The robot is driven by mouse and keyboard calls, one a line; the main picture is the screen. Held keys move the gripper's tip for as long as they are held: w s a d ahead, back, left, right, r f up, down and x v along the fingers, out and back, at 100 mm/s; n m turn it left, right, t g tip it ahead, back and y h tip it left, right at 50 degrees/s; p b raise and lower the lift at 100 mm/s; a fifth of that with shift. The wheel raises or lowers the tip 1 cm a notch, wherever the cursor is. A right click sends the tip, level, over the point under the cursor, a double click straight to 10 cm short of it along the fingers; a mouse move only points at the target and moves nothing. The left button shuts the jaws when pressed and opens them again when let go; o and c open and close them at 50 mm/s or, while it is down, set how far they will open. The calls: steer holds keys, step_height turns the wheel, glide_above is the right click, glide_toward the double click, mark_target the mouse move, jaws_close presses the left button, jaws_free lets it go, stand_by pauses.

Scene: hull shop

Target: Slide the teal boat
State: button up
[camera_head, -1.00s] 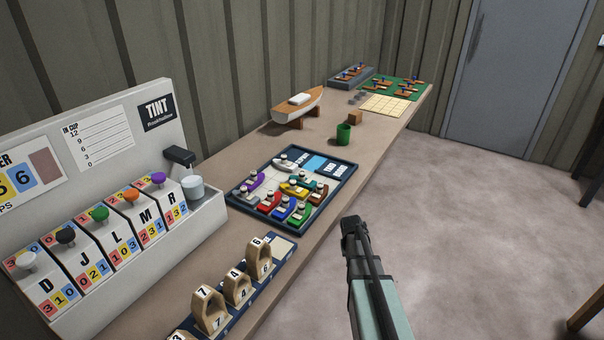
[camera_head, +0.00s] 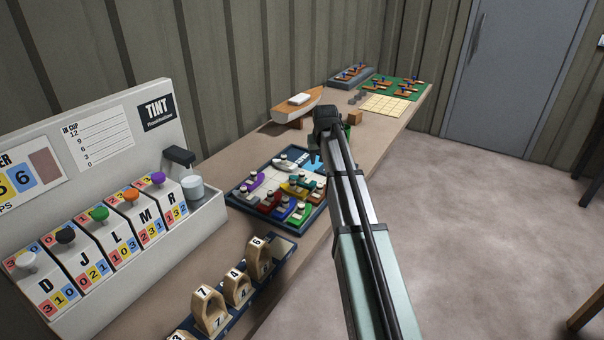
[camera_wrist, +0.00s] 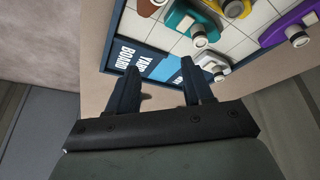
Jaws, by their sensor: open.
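The teal boat (camera_head: 317,185) sits at the right side of the yard board (camera_head: 240,199), close beside my arm in the head view. In the wrist view the teal boat (camera_wrist: 183,22) lies on the white grid at the top, with a pale round post on it. My gripper (camera_wrist: 161,88) is open and empty. Its two dark fingers are over the board's labelled edge, near the light-blue cell and a white boat (camera_wrist: 207,62), apart from the teal boat. In the head view my gripper (camera_head: 316,150) is over the board's far right corner, its fingers hard to make out.
Purple (camera_head: 252,180), yellow, red, blue and green boats crowd the board. A model hull (camera_head: 298,103) on a stand, a brown block (camera_head: 355,117) and a mostly hidden green cup stand beyond. The tint machine (camera_head: 120,220) and numbered wooden pieces (camera_head: 238,287) are nearer.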

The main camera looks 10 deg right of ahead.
mark_target(302, 172)
steer(key=a+r+n+y, duration=0.1)
steer(key=a+r, duration=0.2)
steer(key=a, duration=0.3)
steer(key=x, duration=1.3)
steer(key=shift+w+d+f, duration=0.15)
steer(key=shift+w+d, duration=0.1)
jaws_close()
